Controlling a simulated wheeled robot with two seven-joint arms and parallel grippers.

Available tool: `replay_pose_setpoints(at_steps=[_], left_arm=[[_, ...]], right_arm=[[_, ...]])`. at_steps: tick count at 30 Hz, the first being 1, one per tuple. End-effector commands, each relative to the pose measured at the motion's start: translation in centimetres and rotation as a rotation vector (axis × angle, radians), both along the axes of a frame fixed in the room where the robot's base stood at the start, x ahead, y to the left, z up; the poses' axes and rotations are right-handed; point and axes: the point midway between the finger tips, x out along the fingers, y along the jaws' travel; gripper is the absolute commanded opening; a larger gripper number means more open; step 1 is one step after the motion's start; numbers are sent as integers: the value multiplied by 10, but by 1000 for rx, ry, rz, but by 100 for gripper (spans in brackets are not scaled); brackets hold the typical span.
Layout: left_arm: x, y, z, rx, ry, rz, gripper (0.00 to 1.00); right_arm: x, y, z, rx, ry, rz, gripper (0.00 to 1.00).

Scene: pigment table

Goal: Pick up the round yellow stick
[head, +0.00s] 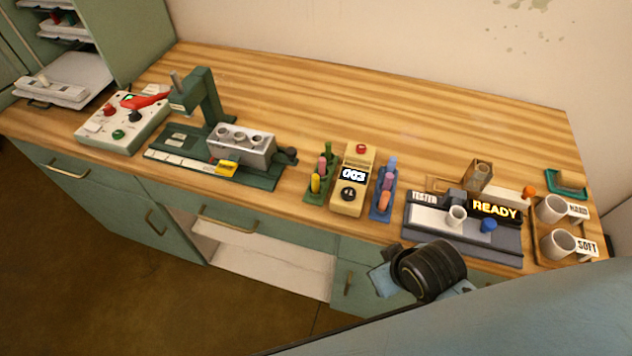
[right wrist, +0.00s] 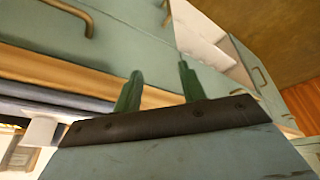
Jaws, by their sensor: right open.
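The yellow stick (head: 315,183) with a rounded top stands at the front of a green rack (head: 313,197), left of centre on the bench in the head view. A pink stick (head: 321,166) and a green stick (head: 328,150) stand behind it. My right arm comes in from the lower right, its wrist in front of the bench edge, right of and nearer than the rack. In the right wrist view my right gripper (right wrist: 157,88) has its two green fingers apart, with nothing between them. The yellow stick does not show there. My left gripper is not in view.
A tester (head: 463,238) reading READY lies near my right wrist. A green press (head: 205,100) stands at left. The bench's back is clear.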

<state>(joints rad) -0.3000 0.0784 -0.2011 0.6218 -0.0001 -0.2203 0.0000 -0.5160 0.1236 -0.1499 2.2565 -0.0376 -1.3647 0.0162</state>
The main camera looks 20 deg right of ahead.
Motion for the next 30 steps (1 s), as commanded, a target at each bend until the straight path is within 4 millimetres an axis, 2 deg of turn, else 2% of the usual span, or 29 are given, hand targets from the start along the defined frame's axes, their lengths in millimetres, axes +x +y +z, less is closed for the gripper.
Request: replay_pose_setpoints(at_steps=[2, 3, 6, 11, 14, 17, 19, 21, 24, 27, 30], left_arm=[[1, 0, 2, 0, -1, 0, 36], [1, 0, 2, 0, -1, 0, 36], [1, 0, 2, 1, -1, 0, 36], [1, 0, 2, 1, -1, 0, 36], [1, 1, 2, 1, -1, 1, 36], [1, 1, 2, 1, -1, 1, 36], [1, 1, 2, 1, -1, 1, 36], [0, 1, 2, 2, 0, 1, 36], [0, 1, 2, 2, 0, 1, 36], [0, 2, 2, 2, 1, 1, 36], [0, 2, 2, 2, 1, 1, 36]], right_arm=[[12, 1, 30, -8, -71, 1, 41], [30, 2, 49, -19, -150, 2, 41], [73, 8, 78, -49, -337, 16, 41], [131, 23, 123, -82, -616, 63, 41], [164, 40, 161, -99, -818, 117, 41], [194, 66, 211, -115, -1060, 208, 41], [209, 93, 252, -122, -1257, 309, 41], [214, 126, 293, -127, -1457, 443, 41], [204, 177, 338, -129, -1710, 688, 41], [181, 226, 360, -132, -1905, 993, 41], [153, 266, 356, -145, -2017, 1358, 41]])
